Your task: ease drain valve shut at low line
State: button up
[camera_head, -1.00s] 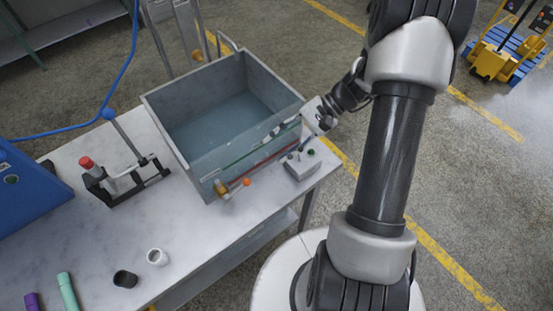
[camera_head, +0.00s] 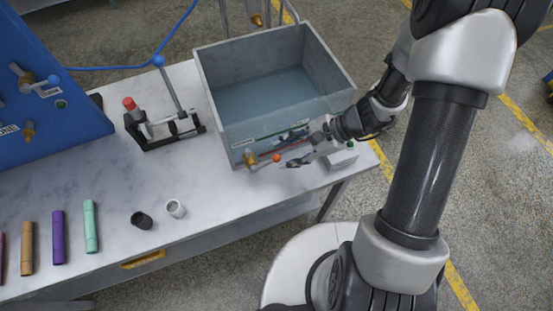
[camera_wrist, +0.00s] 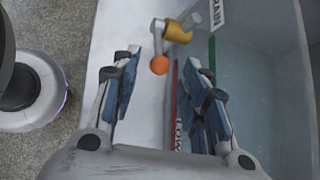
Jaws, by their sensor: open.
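The drain valve is a brass body (camera_head: 251,158) low on the front of the grey tank (camera_head: 225,110), with an orange ball (camera_head: 276,158) on its lever. The tank holds water (camera_head: 275,95). My gripper (camera_head: 285,149) is at the tank's front, just right of the ball, its fingers open and empty. In the wrist view the orange ball (camera_wrist: 159,65) shows between the two fingertips, with the brass body (camera_wrist: 178,32) beyond; contact cannot be told. A red line (camera_wrist: 173,98) by the LOW label (camera_wrist: 179,135) and a green line (camera_wrist: 212,60) mark the tank wall.
A small grey box with a green button (camera_head: 342,158) sits right of my gripper. A clamp stand with a red knob (camera_head: 130,104) is left of the tank. A black cup (camera_head: 142,219), a white cup (camera_head: 176,208) and coloured tubes (camera_head: 90,226) lie on the bench. A blue panel (camera_head: 45,80) stands left.

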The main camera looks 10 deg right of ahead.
aim_at(279, 156)
jog(key=shift+b+x, duration=0.55)
jog(key=shift+x, duration=1.8)
grip_shut()
